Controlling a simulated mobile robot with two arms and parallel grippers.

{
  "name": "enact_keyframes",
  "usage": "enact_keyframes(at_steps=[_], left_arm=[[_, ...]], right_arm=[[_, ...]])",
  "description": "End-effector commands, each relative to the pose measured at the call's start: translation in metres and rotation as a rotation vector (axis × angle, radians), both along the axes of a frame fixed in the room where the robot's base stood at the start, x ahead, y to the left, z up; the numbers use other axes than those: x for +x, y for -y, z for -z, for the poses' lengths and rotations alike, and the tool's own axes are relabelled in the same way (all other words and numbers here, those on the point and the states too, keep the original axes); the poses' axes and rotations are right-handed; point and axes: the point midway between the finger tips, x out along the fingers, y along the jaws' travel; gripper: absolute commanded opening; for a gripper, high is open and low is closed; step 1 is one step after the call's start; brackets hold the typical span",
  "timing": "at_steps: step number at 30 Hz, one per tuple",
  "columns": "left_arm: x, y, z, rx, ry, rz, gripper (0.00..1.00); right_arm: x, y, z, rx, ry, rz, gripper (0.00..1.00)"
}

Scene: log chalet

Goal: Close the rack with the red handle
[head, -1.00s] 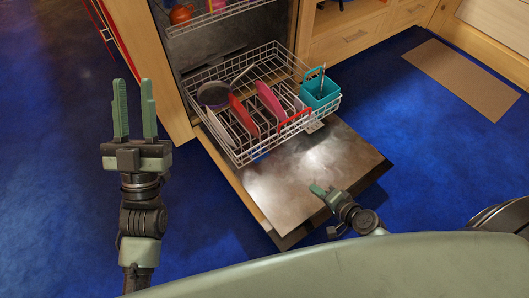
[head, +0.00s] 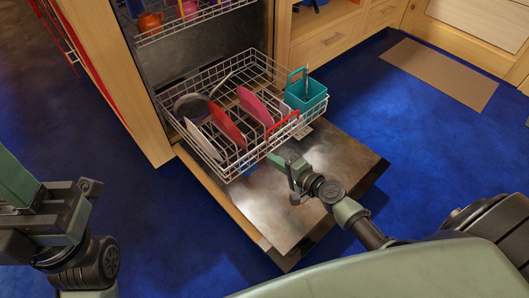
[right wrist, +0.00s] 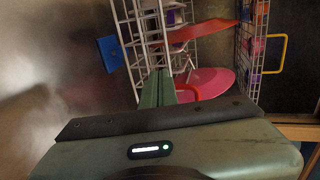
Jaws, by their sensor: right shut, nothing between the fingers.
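The lower rack (head: 237,74) is a white wire basket, pulled out over the open dishwasher door. Its red handle (head: 283,123) is on the front side; it also shows in the right wrist view (right wrist: 193,88). My right gripper (head: 275,160) is shut and empty, close to the rack's front just below the handle. Its fingers (right wrist: 158,88) are together in the right wrist view, by the wires; I cannot tell whether they touch. My left gripper (head: 18,182) is at the left edge, away from the rack, partly cut off, so its opening is unclear.
The rack holds a dark pan (head: 191,105), a red plate (head: 226,124), a pink plate (head: 254,106) and a teal basket (head: 306,97). The open door (head: 330,160) lies below. An upper rack (head: 190,22) holds cups. Blue floor is free on both sides.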

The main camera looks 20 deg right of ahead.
Motion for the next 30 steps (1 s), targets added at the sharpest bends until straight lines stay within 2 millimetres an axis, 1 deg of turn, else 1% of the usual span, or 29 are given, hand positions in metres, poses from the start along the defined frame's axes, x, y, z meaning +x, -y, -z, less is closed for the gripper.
enact_keyframes(at_steps=[1, 3, 6, 9, 13, 25, 30], left_arm=[[0.000, 0.000, 0.000, 0.000, 0.005, -0.001, 0.32], [0.000, 0.000, -0.002, -0.001, 0.003, 0.000, 0.32], [0.000, 0.000, 0.000, -0.002, -0.005, 0.000, 0.32], [0.000, 0.000, 0.000, -0.002, -0.005, 0.001, 0.32], [0.000, 0.000, 0.000, -0.002, -0.004, 0.001, 0.32], [0.000, 0.000, 0.001, -0.002, -0.004, 0.001, 0.32], [0.000, 0.000, 0.003, -0.001, -0.007, 0.000, 0.32]], right_arm=[[0.010, -0.004, 0.003, 0.001, 0.002, 0.000, 0.00], [0.021, -0.008, 0.001, 0.001, 0.002, 0.000, 0.00], [0.033, -0.012, 0.002, 0.000, 0.000, 0.000, 0.00], [0.039, -0.014, 0.002, 0.000, -0.001, -0.001, 0.00], [0.043, -0.016, 0.002, 0.000, -0.001, -0.001, 0.00], [0.045, -0.016, 0.002, -0.001, -0.001, -0.001, 0.00], [0.054, -0.018, 0.003, 0.000, 0.001, 0.000, 0.00]])
